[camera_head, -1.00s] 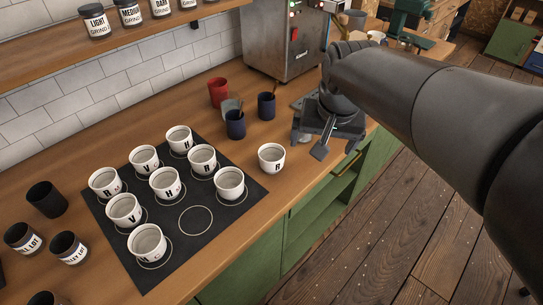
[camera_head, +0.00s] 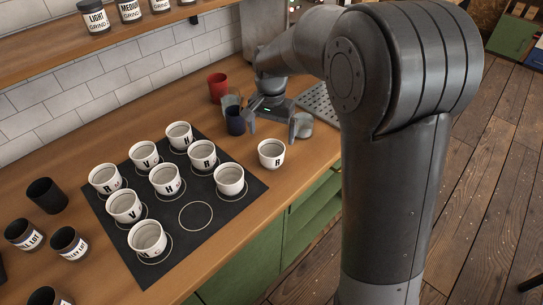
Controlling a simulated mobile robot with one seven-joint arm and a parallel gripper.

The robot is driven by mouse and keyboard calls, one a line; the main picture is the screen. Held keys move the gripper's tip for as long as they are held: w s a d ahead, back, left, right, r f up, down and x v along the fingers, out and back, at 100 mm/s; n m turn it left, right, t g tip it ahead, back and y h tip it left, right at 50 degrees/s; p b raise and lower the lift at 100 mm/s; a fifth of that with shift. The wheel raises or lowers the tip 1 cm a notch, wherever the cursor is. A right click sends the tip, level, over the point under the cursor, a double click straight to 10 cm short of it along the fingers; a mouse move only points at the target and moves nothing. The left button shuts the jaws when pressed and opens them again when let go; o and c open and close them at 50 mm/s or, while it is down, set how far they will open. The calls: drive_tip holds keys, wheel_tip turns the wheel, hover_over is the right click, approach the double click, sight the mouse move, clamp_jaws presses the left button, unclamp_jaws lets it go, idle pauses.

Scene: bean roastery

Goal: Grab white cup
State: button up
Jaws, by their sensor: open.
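Several white cups with dark letters stand upright on a black mat (camera_head: 258,191); the nearest to my gripper on it is a white cup (camera_head: 230,180) at its right edge. Another lettered white cup (camera_head: 271,153) stands alone on the wooden counter, right of the mat. My gripper (camera_head: 272,127) is open, pointing down over the counter just behind this lone cup. Its fingers are spread apart, and I see nothing held between them. The lone cup is in full view, apart from the gripper.
A red cup (camera_head: 217,87), a grey cup (camera_head: 231,101) and a dark blue cup (camera_head: 235,121) stand left of my gripper. A greyish cup-like thing (camera_head: 304,124) is by its right finger. Dark labelled cups (camera_head: 69,243) stand at left. One mat ring (camera_head: 195,218) is empty.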

sight(272, 154)
wheel_tip(272, 154, down, 3)
drive_tip(key=shift+f, duration=0.2)
drive_tip(key=shift+s+f, duration=0.2)
drive_tip(key=shift+f, duration=1.2)
drive_tip(key=shift+s+f, duration=0.2)
drive_tip(key=shift+f, duration=1.15)
drive_tip(key=shift+c, duration=0.2)
drive_tip(key=c, duration=1)
drive_tip(key=shift+c, duration=0.5)
drive_tip(key=shift+r, duration=0.15)
